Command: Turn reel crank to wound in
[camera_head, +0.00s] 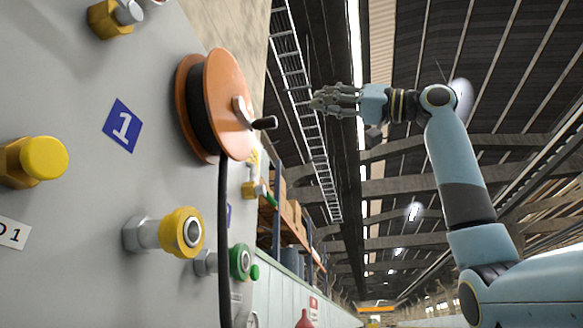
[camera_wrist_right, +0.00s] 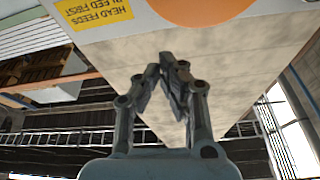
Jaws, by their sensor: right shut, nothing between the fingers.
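The orange hose reel (camera_head: 228,104) is mounted on the grey panel at the left of the head view, with black hose wound between its two flanges. Its crank (camera_head: 242,113) is on the near flange, with a dark handle (camera_head: 264,123) sticking out to the right. Black hose (camera_head: 222,240) hangs straight down from the reel. My right gripper (camera_head: 316,102) is to the right of the handle, apart from it, shut and empty. In the right wrist view the shut fingers (camera_wrist_right: 172,62) point toward the panel, and part of an orange disc (camera_wrist_right: 200,8) shows at the top edge. My left gripper is not in view.
The grey panel (camera_head: 75,190) carries a blue sign with a 1 (camera_head: 122,125), a yellow-capped fitting (camera_head: 182,232), a green-ringed fitting (camera_head: 240,261) and a yellow knob (camera_head: 45,158). A yellow label (camera_wrist_right: 97,15) shows in the wrist view. The space between gripper and handle looks clear.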

